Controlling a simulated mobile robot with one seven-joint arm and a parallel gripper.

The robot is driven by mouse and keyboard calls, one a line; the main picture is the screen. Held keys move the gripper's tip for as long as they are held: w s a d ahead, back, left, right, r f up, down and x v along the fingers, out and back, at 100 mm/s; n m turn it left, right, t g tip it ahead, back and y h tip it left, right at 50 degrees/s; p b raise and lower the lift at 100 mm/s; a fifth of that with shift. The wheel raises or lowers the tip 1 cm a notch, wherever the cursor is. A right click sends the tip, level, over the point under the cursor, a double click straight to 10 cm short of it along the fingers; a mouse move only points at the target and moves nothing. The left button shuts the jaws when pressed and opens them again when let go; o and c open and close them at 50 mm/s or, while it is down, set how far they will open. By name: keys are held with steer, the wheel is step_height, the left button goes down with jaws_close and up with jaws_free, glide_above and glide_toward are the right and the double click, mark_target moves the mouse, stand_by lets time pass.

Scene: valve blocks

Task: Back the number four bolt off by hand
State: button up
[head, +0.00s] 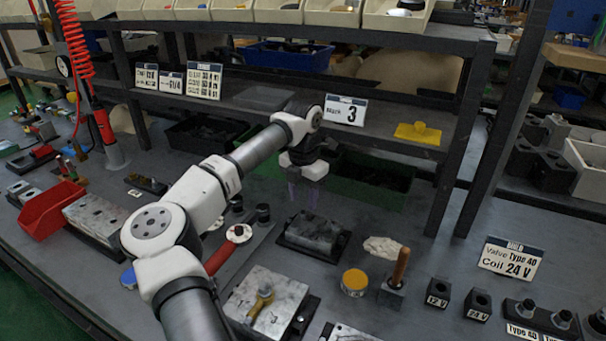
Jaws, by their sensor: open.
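My gripper (303,196) hangs fingers down over the bench, just above and behind a grey metal valve block (314,231) on a dark base. Its thin fingers are apart, and I see nothing between them. A second valve block (248,297), nearer to me, has a brass-coloured part (262,300) on top. A third block (93,219) with dark holes lies at the left. I cannot make out bolt numbers on any block, so I cannot tell which bolt is number four.
A red bin (48,207) is at the left. A yellow-topped round tin (354,282) and a wooden-handled tool in a holder (398,270) stand right of the blocks. Black coil blocks (437,293) are further right. A shelf post (462,140) rises behind.

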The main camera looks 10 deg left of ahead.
mark_target(305, 212)
steer(key=shift+f, duration=1.8)
jaws_close()
steer(key=n, duration=1)
steer(key=shift+d+n, duration=0.1)
steer(key=shift+n, duration=0.3)
steer(key=n, duration=0.5)
steer(key=shift+n, duration=0.3)
steer(key=n, duration=0.5)
